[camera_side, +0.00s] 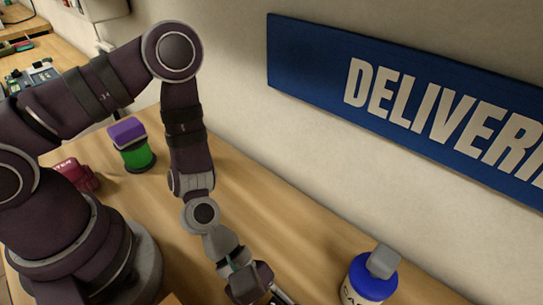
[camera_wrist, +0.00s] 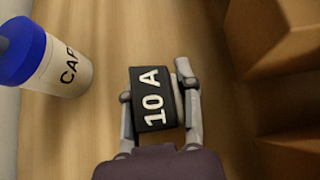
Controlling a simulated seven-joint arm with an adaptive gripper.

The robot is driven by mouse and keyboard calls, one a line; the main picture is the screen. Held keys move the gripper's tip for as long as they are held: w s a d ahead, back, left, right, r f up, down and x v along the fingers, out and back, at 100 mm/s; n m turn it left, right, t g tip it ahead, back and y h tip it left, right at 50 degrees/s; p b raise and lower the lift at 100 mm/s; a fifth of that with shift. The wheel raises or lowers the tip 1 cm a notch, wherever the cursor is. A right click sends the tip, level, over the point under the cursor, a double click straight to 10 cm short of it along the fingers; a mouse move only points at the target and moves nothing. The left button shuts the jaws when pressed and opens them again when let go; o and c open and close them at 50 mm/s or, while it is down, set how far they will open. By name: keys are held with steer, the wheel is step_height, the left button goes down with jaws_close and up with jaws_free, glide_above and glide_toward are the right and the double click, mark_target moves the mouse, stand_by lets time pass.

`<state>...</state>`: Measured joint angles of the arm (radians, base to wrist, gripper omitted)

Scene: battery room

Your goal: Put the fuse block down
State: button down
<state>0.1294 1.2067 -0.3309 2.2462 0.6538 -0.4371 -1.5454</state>
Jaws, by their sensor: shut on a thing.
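The fuse block (camera_wrist: 152,112) is a black block with "10 A" in white letters in the wrist view. My gripper (camera_wrist: 155,85) is shut on it, with one grey finger along each side. Bare wood lies around it in that view, but I cannot tell whether the block touches the table or hangs above it. In the side view my gripper (camera_side: 272,297) is at the bottom edge, left of a white jar with a blue lid (camera_side: 368,278). The fuse block cannot be made out there.
The jar also stands at the upper left in the wrist view (camera_wrist: 68,70), with a grey block (camera_side: 383,261) on its lid. A wooden structure (camera_wrist: 285,40) is on the right. A purple block (camera_side: 126,131) sits on a green item (camera_side: 138,156), near a red object (camera_side: 78,175).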

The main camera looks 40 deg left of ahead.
step_height(320, 180, up, 9)
steer(key=shift+r, duration=0.2)
steer(key=shift+w+a+r, duration=0.1)
steer(key=shift+w+r, duration=0.1)
steer(key=w+a+r+n+t, duration=0.2)
steer(key=w+a, duration=1.2)
steer(key=a, duration=0.3)
steer(key=w+a+r+n+t+y, duration=0.1)
steer(key=a+r+n+t+y, duration=0.2)
steer(key=a, duration=0.8)
steer(key=w+a+r+n+t, duration=0.1)
steer(key=w+a+n+t, duration=0.2)
steer(key=a, duration=0.9)
steer(key=s+a+f+n+t+y, duration=0.1)
steer(key=s+a+f+n+y, duration=0.15)
steer(key=a+n+y, duration=0.45)
steer(key=s+a+f+n+t+y, duration=0.1)
steer(key=a+f+n+y, duration=0.25)
steer(key=a+n, duration=0.45)
steer(key=shift+m+y, duration=0.3)
steer(key=shift+y, duration=0.35)
steer(key=f, duration=0.3)
steer(key=a+f, duration=0.1)
steer(key=f, duration=0.5)
steer(key=shift+s+a+f, duration=0.1)
steer(key=shift+a+f, duration=0.1)
steer(key=shift+f, duration=0.05)
